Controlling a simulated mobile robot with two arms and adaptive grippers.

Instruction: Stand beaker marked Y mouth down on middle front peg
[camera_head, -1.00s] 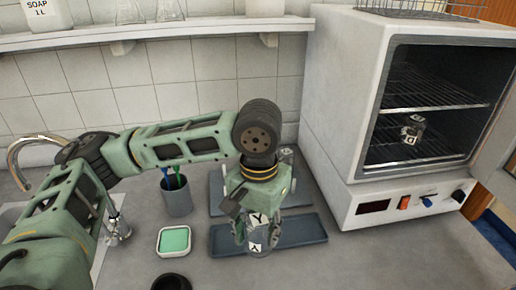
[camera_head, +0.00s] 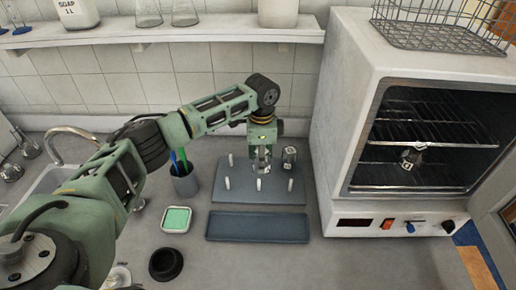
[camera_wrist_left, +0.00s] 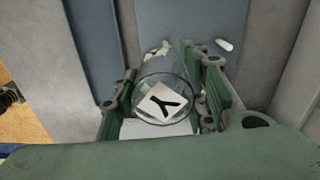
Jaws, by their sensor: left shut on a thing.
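My left gripper (camera_head: 262,152) is shut on the clear glass beaker marked Y (camera_head: 261,167). The beaker is above the grey-blue peg board (camera_head: 240,196), behind the middle front peg (camera_head: 259,184) in the picture. That peg shows bare. The wrist view shows the beaker (camera_wrist_left: 178,88) between the fingers, a white label with a black Y facing the camera. I cannot tell clearly which way its mouth points. A front left peg (camera_head: 227,183), a front right peg (camera_head: 290,185) and a back left peg (camera_head: 231,160) are bare. My right gripper is not in view.
Another labelled beaker (camera_head: 289,155) stands at the board's back right. A blue-grey tray (camera_head: 258,238) lies in front. A pen cup (camera_head: 185,185), green sponge dish (camera_head: 176,219) and black ring (camera_head: 166,264) are left. An open oven (camera_head: 345,130) holding a beaker (camera_head: 410,158) is right.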

